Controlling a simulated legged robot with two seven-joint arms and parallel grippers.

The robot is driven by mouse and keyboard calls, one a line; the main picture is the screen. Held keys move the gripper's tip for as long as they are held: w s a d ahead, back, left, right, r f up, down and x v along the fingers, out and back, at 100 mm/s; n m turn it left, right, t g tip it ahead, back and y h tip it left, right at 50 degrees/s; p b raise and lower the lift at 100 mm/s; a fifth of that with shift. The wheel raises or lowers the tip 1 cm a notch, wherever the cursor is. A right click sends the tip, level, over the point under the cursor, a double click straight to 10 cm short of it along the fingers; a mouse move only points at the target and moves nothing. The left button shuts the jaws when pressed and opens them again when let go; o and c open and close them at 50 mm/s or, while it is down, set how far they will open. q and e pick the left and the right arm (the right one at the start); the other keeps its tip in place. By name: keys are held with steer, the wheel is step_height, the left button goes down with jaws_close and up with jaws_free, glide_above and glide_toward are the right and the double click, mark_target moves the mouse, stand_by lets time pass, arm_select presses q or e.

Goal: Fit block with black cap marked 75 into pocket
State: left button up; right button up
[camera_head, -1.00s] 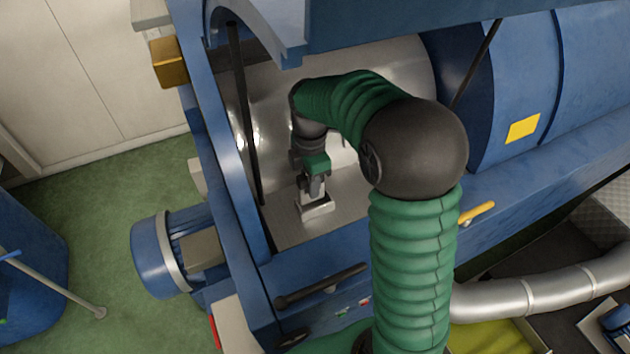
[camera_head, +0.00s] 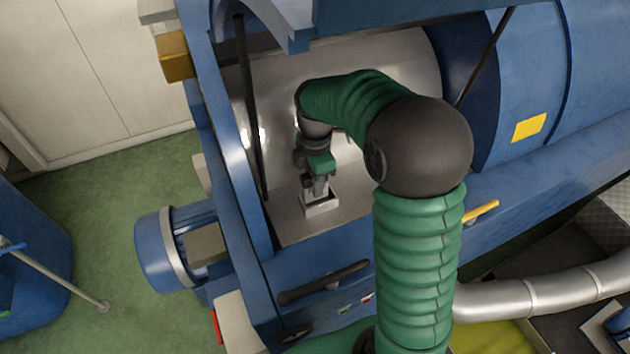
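My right gripper (camera_head: 318,190) reaches down inside the open blue machine housing, at the end of my green-sleeved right arm. Its fingertips are at a small pale metal fitting (camera_head: 321,206) on the grey metal floor of the housing. The fitting looks like a squared holder, but I cannot make out a pocket in it. The fingers are small and partly shaded, so I cannot tell if they are open or shut. I cannot make out the block, its black cap or the 75 mark. My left gripper is not in view.
The blue housing's left wall (camera_head: 232,140) and a dark rod (camera_head: 250,110) stand left of the gripper. The front ledge carries a dark handle (camera_head: 325,283) and a yellow handle (camera_head: 481,211). A blue motor (camera_head: 160,250) sits outside on the left.

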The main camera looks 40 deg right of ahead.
steer(key=o, duration=0.5)
steer(key=shift+s, duration=0.1)
steer(key=shift+c, duration=0.2)
steer(key=shift+o, duration=0.4)
steer(key=shift+d, duration=0.1)
step_height(320, 180, up, 12)
steer(key=shift+f+b, duration=0.1)
steer(key=shift+b, duration=0.45)
steer(key=shift+f, duration=0.1)
